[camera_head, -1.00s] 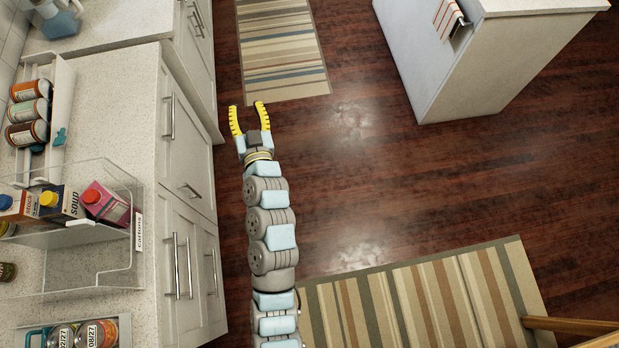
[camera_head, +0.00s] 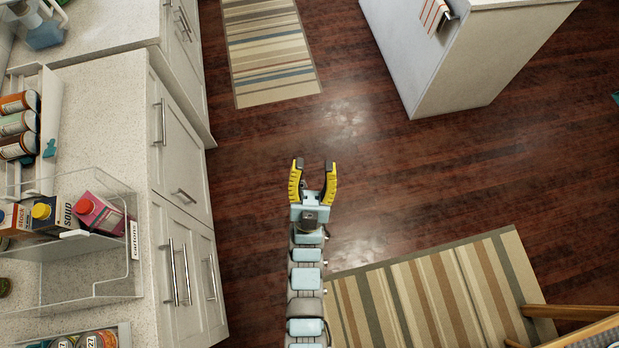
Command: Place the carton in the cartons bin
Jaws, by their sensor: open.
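My gripper (camera_head: 313,172) is open and empty, with yellow fingers pointing up the picture, over the dark wood floor right of the counter. The clear cartons bin (camera_head: 92,282), with a "cartons" label (camera_head: 134,240), stands on the counter at the left. Several cartons sit in its upper part: a pink carton (camera_head: 97,213) that leans, a dark "soup" carton (camera_head: 57,215) with a yellow cap, and an orange and white "stock" carton (camera_head: 14,217) at the picture's edge. My gripper is well to the right of the bin and touches nothing.
A white rack (camera_head: 50,130) of cans stands behind the bin, and another container (camera_head: 121,334) is at the lower left. White cabinets (camera_head: 180,160) line the counter front. A white island (camera_head: 440,60) stands at upper right. Wooden bars (camera_head: 570,312) show at lower right.

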